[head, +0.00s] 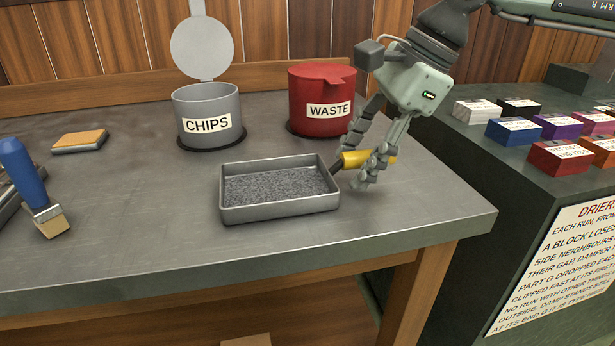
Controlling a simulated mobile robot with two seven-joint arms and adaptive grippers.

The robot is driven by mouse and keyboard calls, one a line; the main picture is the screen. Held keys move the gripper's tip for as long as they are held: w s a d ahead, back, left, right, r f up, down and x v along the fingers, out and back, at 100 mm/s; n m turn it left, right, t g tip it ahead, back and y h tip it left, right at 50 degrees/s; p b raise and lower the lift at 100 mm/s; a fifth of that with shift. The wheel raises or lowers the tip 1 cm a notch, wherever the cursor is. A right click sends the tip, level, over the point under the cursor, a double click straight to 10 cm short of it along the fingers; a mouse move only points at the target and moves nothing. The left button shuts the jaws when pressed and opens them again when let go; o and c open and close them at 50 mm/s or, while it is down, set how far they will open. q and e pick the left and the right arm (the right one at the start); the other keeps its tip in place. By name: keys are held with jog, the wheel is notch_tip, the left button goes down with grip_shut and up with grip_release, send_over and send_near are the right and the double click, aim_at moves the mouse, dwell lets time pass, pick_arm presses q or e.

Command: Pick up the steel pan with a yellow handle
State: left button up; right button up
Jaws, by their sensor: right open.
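A rectangular steel pan (280,209) sits on the grey bench top, holding dark grey granular bits. Its yellow handle (354,159) points to the right from the pan's right side. My right gripper (365,165) comes down from the upper right, with its open fingers on either side of the handle. The near finger hides part of the handle, and I cannot tell whether the fingers touch it. The pan rests flat on the bench. My left gripper is not in view.
A grey CHIPS bin (205,107) with its lid raised and a red closed WASTE bin (321,92) stand behind the pan. A blue-handled brush (28,180) and a sanding block (79,142) are at left. Several coloured blocks lie on the right cabinet (480,150).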

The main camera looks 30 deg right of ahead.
jog(key=shift+f, duration=0.1)
jog(key=shift+w, duration=0.1)
grip_shut()
dwell(0.4)
